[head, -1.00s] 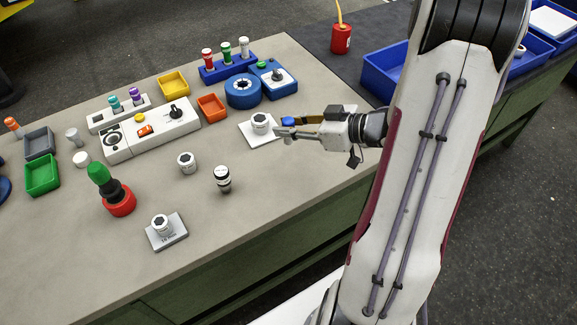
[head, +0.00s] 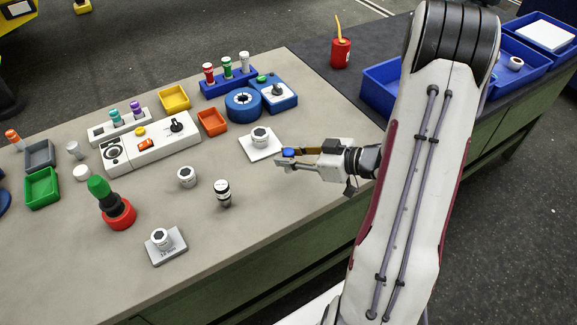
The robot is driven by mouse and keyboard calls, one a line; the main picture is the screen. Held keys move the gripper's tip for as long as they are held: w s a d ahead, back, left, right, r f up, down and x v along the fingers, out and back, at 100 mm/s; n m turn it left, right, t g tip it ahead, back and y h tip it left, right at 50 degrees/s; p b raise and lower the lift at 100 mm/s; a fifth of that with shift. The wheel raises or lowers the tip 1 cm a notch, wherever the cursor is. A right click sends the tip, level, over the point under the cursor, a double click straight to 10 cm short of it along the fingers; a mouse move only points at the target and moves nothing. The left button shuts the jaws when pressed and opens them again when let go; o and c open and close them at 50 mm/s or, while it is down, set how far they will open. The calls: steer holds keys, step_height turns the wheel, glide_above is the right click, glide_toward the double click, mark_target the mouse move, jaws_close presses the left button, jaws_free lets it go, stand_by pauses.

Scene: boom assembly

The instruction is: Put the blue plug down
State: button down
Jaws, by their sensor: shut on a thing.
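The blue plug (head: 289,152) is a small blue piece between the fingers of my gripper (head: 283,157) in the head view. My gripper is shut on it and comes in from the right. It is over the right front part of the grey table (head: 255,210). The fingers hide part of the plug. I cannot tell how far it is above the table.
A white plate with a white round socket (head: 260,137) is just behind my gripper. A white and black cylinder (head: 222,192) and a white round piece (head: 187,176) stand to the left. A plate with a socket (head: 162,240) is at the front left. The table between them is clear.

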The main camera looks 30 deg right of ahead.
stand_by(0.3)
steer(key=shift+f, duration=2.05)
steer(key=shift+f, duration=0.1)
steer(key=c, duration=1.8)
jaws_free()
steer(key=shift+v, duration=6.05)
steer(key=shift+w, duration=0.1)
